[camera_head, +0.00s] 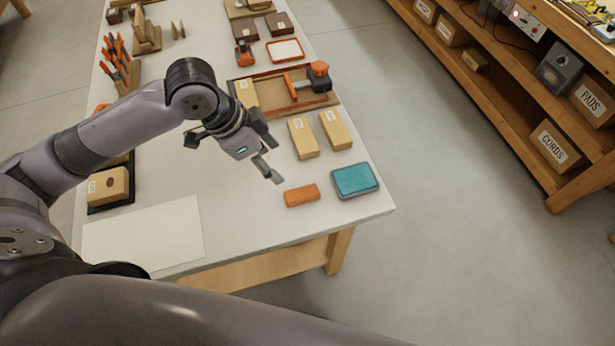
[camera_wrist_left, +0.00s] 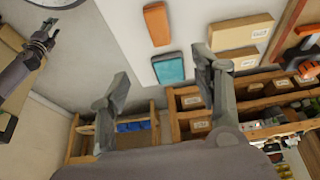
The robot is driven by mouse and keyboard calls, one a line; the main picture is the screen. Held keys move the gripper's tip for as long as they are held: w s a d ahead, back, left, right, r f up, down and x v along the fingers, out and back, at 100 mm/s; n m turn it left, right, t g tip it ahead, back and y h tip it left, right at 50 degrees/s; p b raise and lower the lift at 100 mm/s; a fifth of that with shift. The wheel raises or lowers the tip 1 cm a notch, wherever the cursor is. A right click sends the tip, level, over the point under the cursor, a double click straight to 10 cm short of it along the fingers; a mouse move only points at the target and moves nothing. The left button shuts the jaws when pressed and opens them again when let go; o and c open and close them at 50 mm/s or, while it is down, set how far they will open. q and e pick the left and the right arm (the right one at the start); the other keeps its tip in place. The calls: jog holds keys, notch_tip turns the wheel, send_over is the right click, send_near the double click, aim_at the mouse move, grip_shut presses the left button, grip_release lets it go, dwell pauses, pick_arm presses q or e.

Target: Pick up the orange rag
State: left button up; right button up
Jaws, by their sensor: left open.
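The orange rag (camera_head: 301,195) lies as a small folded block near the right front corner of the white bench top, just left of a teal item. It also shows in the left wrist view (camera_wrist_left: 157,24) at top centre. My left gripper (camera_head: 270,165) is above the bench, slightly behind and left of the rag in the head view. Its fingers are apart and empty in the left wrist view (camera_wrist_left: 161,62); the rag appears beyond them, not between them. My right gripper (camera_wrist_left: 44,36) shows small at the left of the wrist view; its jaws are unclear.
The teal item (camera_head: 354,180) sits close to the rag's right. Two tan boxes (camera_head: 303,138) (camera_head: 335,130) stand behind. A wooden tray (camera_head: 280,95) holds an orange-handled tool. A blank pale sheet (camera_head: 145,235) lies front left. The bench edge is near the rag.

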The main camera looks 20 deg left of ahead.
pick_arm(q)
send_near(301, 192)
jog(key=x, duration=0.3)
jog(key=shift+s+d+f+p, duration=0.15)
jog(key=shift+d+p, duration=0.15)
jog(key=shift+d, duration=0.05)
jog(key=shift+f, duration=0.2)
jog(key=x, duration=0.2)
jog(key=p+x, duration=0.1)
jog(key=x, duration=0.1)
jog(key=shift+w+a+f, duration=0.1)
jog(key=shift+w+f, duration=0.15)
jog(key=shift+f, duration=0.2)
pick_arm(e)
jog(key=shift+s+r, duration=0.75)
jog(key=shift+s, duration=0.1)
pick_arm(q)
jog(key=shift+c, duration=0.3)
jog(key=c, duration=1)
pick_arm(e)
jog(key=shift+d, duration=0.1)
